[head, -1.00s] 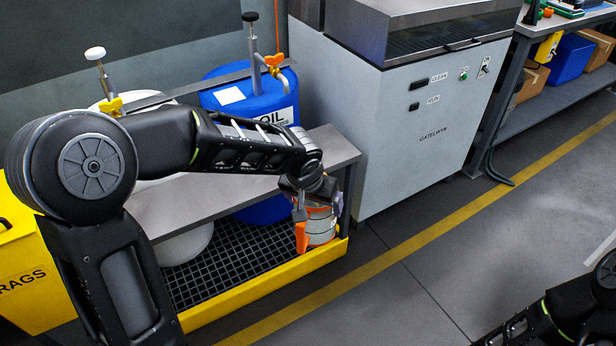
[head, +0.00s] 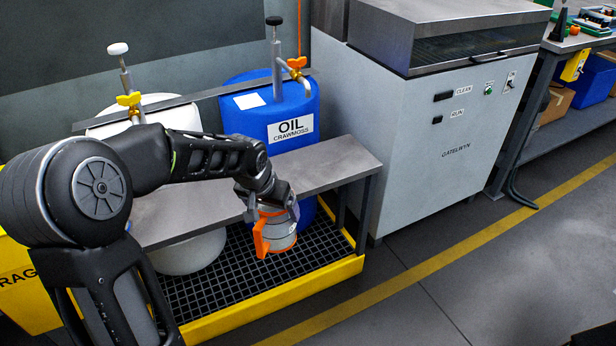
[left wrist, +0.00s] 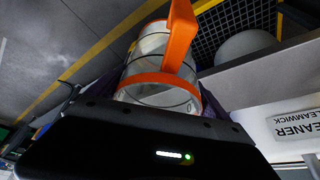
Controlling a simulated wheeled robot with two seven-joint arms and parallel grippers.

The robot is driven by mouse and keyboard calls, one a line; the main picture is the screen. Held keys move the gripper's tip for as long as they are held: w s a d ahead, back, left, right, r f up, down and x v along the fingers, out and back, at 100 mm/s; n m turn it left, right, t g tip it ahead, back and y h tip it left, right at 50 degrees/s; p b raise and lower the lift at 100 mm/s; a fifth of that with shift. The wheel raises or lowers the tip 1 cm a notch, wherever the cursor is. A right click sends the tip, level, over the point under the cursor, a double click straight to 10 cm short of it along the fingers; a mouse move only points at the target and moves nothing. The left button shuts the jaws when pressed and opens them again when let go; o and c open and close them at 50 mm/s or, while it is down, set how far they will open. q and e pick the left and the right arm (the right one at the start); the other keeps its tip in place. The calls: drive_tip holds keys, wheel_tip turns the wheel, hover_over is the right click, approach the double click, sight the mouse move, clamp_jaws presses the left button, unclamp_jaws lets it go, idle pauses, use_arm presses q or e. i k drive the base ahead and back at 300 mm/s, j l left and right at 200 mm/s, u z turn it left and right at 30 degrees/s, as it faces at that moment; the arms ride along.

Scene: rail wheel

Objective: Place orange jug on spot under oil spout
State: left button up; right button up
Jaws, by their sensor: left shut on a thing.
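The orange jug (head: 280,232), a clear body with orange bands and an orange handle, is held by my left gripper (head: 272,204), which is shut on it. It hangs upright in front of the grey shelf, over the black grate. In the left wrist view the jug (left wrist: 160,70) fills the space between the fingers, its handle towards the top. The blue oil drum (head: 262,112) stands behind the shelf. Its spout (head: 306,82) with an orange tap (head: 297,64) is above the drum's right side. The spot under the spout is not distinguishable. My right gripper is not in view.
The grey shelf (head: 325,166) spans the yellow-rimmed tray (head: 290,300). A white drum (head: 170,113) with a yellow tap (head: 129,100) stands to the left. A grey cleaner cabinet (head: 420,150) stands to the right. The floor in front is open.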

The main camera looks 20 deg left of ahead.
sight(306, 171)
drive_tip(key=i+j, duration=0.2)
drive_tip(key=i, duration=0.35)
drive_tip(key=i+j+z, duration=0.1)
drive_tip(key=i, duration=0.45)
